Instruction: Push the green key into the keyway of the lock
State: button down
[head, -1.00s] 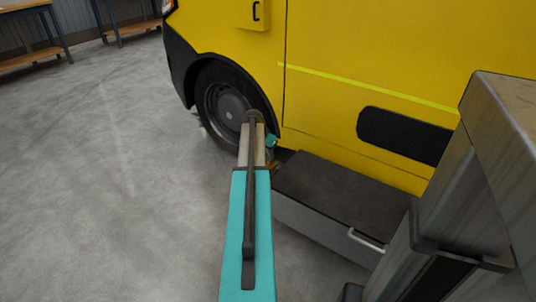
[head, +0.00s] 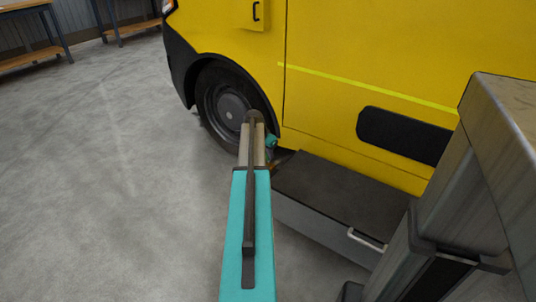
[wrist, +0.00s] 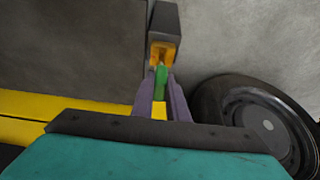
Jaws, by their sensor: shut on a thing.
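In the wrist view, my gripper (wrist: 161,92) has its two purple fingers closed on the green key (wrist: 161,80). The key points up the picture, away from my wrist. Just beyond it is the lock (wrist: 164,20), a dark block with an orange-yellow front part and a dark opening. The key's far end is at this front part and lined up with it. I cannot tell how far, if at all, the tip is inside the keyway. In the head view, my teal arm hides most of the gripper, and key and lock cannot be made out.
A yellow van (head: 340,60) stands beyond my arm, its front wheel (head: 228,105) close by; the wheel (wrist: 262,122) also shows in the wrist view. A dark-topped step box (head: 340,195) lies right of the arm. Open grey floor (head: 100,180) is on the left.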

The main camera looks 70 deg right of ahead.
jog(key=shift+f+b, duration=0.5)
jog(key=shift+f, duration=1.5)
dwell(1.2)
jog(key=c, duration=1.7)
grip_release()
jog(key=shift+o, duration=0.2)
jog(key=shift+r, duration=0.1)
jog(key=p+v, duration=0.3)
jog(key=v, duration=1)
jog(key=shift+a+r, duration=0.15)
jog(key=shift+r, duration=0.1)
jog(key=shift+w, duration=0.15)
